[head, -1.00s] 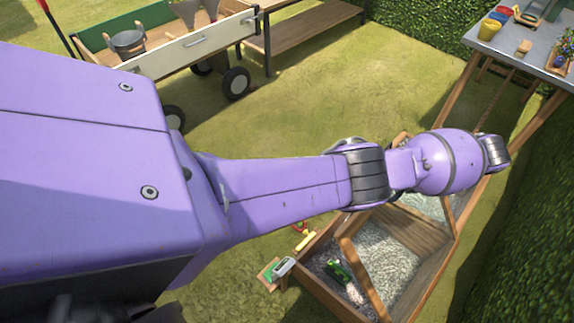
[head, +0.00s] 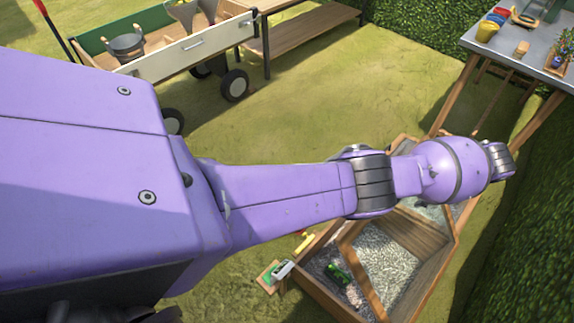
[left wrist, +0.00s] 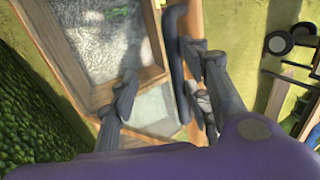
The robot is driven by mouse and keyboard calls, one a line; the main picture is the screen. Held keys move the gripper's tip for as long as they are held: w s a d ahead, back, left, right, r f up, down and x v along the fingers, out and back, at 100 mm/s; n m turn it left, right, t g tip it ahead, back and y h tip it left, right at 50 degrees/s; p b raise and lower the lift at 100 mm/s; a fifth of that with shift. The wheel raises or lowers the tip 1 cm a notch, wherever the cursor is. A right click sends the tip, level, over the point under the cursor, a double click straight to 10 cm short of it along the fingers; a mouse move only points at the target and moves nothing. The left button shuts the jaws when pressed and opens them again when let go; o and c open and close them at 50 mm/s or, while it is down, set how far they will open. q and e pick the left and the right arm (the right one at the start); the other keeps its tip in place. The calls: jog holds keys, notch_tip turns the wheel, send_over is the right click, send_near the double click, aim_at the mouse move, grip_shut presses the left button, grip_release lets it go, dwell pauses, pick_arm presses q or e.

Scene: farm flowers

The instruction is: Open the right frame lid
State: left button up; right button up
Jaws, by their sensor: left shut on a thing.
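The wooden frame (head: 312,290) is a low box with gravel inside, at the lower right of the head view. A timber-edged glazed lid (head: 352,270) stands tilted over its near part. Another wooden lid edge (head: 404,143) shows just above my left arm, which hides much of the far part. In the left wrist view, a wooden lid rim (left wrist: 155,38) borders a pane over gravel. The head view hides these fingers. My right gripper is out of view.
A wheeled cart (head: 190,45) stands at the upper left, with a wooden bench (head: 305,35) behind it. A grey table (head: 500,55) with pots is at the upper right. A hedge (head: 530,230) borders the right; the middle grass is open.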

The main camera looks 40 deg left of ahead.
pick_arm(q)
jog(key=shift+d, duration=0.15)
dwell(0.5)
jog(key=v, duration=1.2)
